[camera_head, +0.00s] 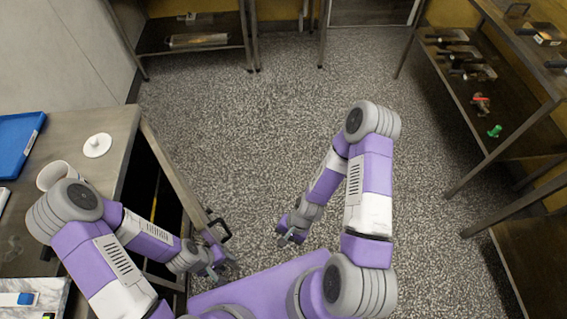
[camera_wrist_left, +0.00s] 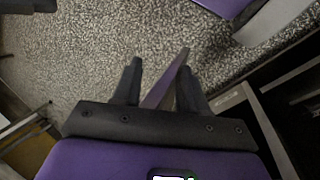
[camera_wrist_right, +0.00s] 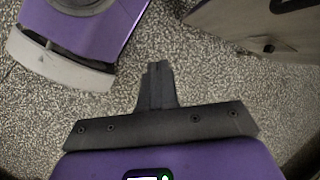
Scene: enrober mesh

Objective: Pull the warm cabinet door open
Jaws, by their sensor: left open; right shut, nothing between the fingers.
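The warm cabinet (camera_head: 120,140) is the steel counter at the left in the head view. Its door (camera_head: 178,178) stands swung out at an angle, with a dark gap between door and cabinet. The black handle (camera_head: 222,231) is on the door's near end. My left gripper (camera_head: 218,274) is open, just below the handle in the head view; its fingers (camera_wrist_left: 160,82) show apart in the left wrist view. My right gripper (camera_head: 284,238) is shut and empty, to the right of the handle and apart from it. The door (camera_wrist_right: 245,28) fills the upper right of the right wrist view.
Steel shelves stand at the back and a shelf rack (camera_head: 500,130) along the right. The speckled floor (camera_head: 270,130) between is clear.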

